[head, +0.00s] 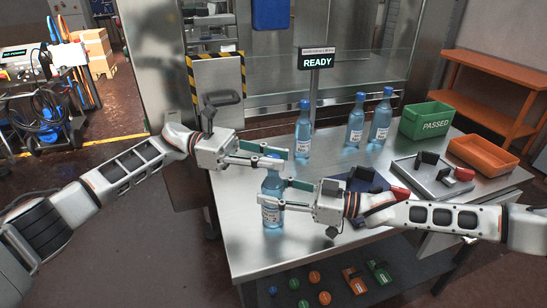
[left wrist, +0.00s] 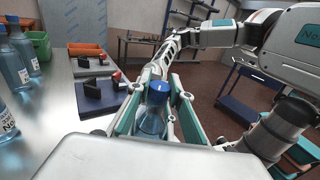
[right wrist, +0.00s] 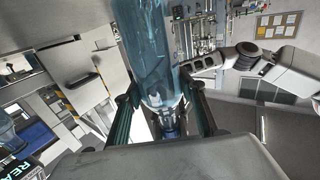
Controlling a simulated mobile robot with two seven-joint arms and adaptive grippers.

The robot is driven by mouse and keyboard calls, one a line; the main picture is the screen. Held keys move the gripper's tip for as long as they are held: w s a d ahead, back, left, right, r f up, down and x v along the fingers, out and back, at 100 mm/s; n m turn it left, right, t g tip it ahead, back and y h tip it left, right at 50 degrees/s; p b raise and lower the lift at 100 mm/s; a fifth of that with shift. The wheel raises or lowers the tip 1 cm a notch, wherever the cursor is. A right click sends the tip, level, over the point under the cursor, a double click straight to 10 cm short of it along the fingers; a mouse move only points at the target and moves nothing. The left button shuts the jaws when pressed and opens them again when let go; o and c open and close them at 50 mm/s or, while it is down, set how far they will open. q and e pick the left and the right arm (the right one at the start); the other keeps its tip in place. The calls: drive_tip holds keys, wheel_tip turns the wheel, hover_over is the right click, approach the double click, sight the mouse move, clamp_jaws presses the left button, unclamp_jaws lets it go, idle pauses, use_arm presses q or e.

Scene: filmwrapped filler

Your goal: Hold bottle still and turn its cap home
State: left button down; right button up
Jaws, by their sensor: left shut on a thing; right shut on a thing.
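A clear blue bottle (head: 271,215) with a white label stands upright near the table's front left edge. My left gripper (head: 273,156) is shut at the top of the bottle, one finger on each side of its blue cap (left wrist: 158,87); the fingers mostly hide the cap in the head view. My right gripper (head: 276,194) is shut on the bottle's body below, coming in from the right. The bottle body (right wrist: 145,45) fills the space between the right fingers in the right wrist view. How far the cap sits on the neck cannot be told.
Several capped bottles (head: 355,120) stand behind on the steel table (head: 245,250). A READY sign (head: 318,62), a green PASSED bin (head: 426,120), an orange tray (head: 483,152) and a grey fixture tray (head: 440,185) are at the back and right.

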drive_tip(key=shift+s+a, duration=0.1)
drive_tip(key=shift+s, duration=0.05)
idle(0.3)
use_arm(q)
drive_tip(key=c, duration=1.8)
unclamp_jaws()
drive_tip(key=v, duration=1.2)
use_arm(e)
drive_tip(key=o, duration=1.3)
